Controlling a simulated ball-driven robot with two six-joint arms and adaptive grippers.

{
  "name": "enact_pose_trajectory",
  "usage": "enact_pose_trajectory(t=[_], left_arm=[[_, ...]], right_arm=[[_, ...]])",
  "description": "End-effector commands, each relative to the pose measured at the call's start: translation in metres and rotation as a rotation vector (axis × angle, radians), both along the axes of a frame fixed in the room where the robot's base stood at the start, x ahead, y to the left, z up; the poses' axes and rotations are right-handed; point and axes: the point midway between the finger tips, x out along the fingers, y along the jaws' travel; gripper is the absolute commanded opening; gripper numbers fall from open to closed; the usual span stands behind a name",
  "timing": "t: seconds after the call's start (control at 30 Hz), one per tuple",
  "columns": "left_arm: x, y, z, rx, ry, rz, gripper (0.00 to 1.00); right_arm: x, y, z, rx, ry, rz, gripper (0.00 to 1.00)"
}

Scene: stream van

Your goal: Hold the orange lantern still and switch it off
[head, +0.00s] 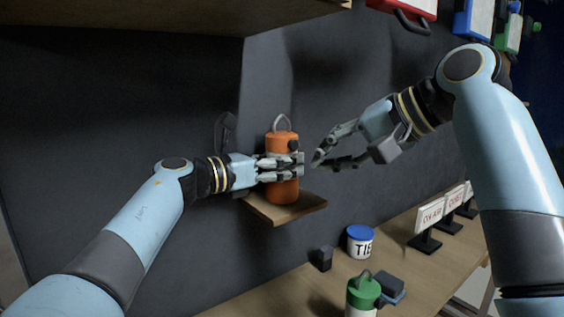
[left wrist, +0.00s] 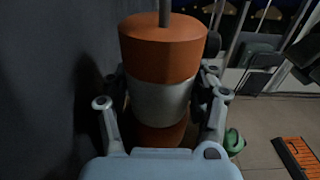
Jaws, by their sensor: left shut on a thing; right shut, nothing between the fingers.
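The orange lantern (head: 282,192) stands upright on a small wooden wall shelf (head: 287,212), with a wire handle on top and a dark knob (head: 294,146) on its upper right side. My left gripper (head: 299,168) is shut on the lantern's middle, coming from the left. In the left wrist view the lantern (left wrist: 160,55) sits between the two fingers, and its grey middle band shows no clear glow. My right gripper (head: 318,164) is shut and empty, just right of the lantern and apart from it, with its tips a little below the knob's height.
Below on the wooden counter (head: 275,298) stand a green-topped lantern (head: 363,291), a blue-lidded tub (head: 360,242), a small dark block (head: 320,258) and several sign cards (head: 430,217). A wooden overhead shelf (head: 170,14) juts out above. The dark wall is close behind the lantern.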

Motion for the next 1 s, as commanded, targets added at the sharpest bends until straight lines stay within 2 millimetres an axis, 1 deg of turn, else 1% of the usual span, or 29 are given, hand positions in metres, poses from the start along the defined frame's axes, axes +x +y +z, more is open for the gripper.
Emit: enact_pose_trajectory(t=[0.13,0.17,0.37,0.63,0.73,0.87,1.0], left_arm=[[0.0,0.0,0.0,0.0,0.001,0.0,0.16],[0.0,0.0,0.0,0.0,0.001,0.0,0.61],[0.0,0.0,0.0,0.0,0.0,0.0,0.87],[0.0,0.001,0.0,0.0,0.0,0.0,0.87],[-0.003,0.006,-0.001,0.001,0.0,0.002,0.87],[-0.016,0.024,-0.001,0.002,-0.001,0.002,0.87],[-0.035,0.05,-0.002,0.005,0.0,0.002,0.87]], right_arm=[[0.0,0.0,0.0,0.0,0.0,0.0,0.0],[0.0,0.0,0.0,0.0,0.0,0.0,0.0],[0.0,0.0,0.0,0.0,0.0,0.0,0.0],[0.0,0.0,0.0,0.0,0.0,0.0,0.0],[0.0,0.0,0.0,0.0,0.0,0.0,0.0],[0.0,0.0,0.0,0.0,0.0,0.0,0.0],[0.0,0.0,0.0,0.0,0.0,0.0,0.0]])
